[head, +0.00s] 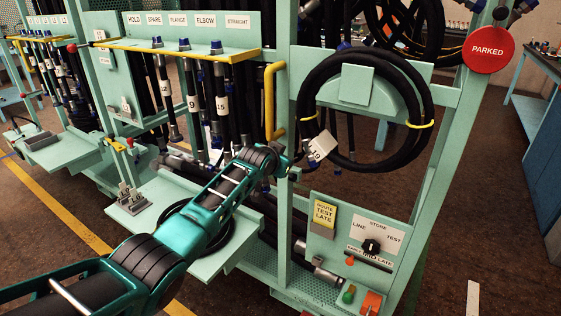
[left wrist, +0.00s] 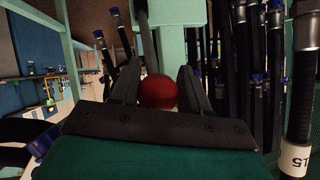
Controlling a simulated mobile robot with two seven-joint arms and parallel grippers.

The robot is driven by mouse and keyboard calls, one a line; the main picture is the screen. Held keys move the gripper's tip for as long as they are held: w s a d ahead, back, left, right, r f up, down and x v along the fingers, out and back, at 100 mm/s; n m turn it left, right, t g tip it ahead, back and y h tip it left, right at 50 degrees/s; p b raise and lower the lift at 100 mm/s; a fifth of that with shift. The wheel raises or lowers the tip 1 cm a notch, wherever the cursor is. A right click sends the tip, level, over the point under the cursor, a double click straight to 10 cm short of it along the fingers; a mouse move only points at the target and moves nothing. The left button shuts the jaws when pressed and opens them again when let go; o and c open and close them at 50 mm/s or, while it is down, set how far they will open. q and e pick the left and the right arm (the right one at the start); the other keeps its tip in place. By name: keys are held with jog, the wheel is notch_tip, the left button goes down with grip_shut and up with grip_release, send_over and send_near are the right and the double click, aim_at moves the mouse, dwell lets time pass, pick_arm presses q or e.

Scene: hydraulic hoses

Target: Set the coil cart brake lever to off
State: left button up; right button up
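My left arm reaches in from the left in the head view. Its gripper (head: 284,160) is in front of the coil cart, by a post below a yellow handle (head: 272,100); its fingers are hard to make out there. In the left wrist view the two dark fingers (left wrist: 158,84) stand apart on either side of a round red knob (left wrist: 158,92). The knob nearly fills the gap; I cannot tell whether both fingers touch it. Its lower edge is hidden by the gripper's palm. No brake lever label is readable. My right gripper is not in view.
Hoses (head: 192,100) hang from a yellow-edged rack on the left. A large black hose coil (head: 426,105) hangs on the right. A red PARKED disc (head: 488,49) is at top right. A selector panel (head: 371,242) is lower right. Floor at right is open.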

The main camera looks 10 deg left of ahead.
pick_arm(q)
jog(key=shift+o, duration=1.4)
jog(key=shift+s+f, duration=0.1)
jog(key=shift+f, duration=0.05)
jog(key=shift+s, duration=0.1)
jog(key=shift+s+r+p, duration=0.35)
jog(key=shift+s+p, duration=0.05)
jog(key=shift+s, duration=0.05)
jog(key=p+v, duration=0.2)
jog(key=v, duration=0.9)
jog(key=shift+s+r, duration=0.2)
jog(key=shift+r, duration=0.05)
jog(key=shift+a, duration=0.1)
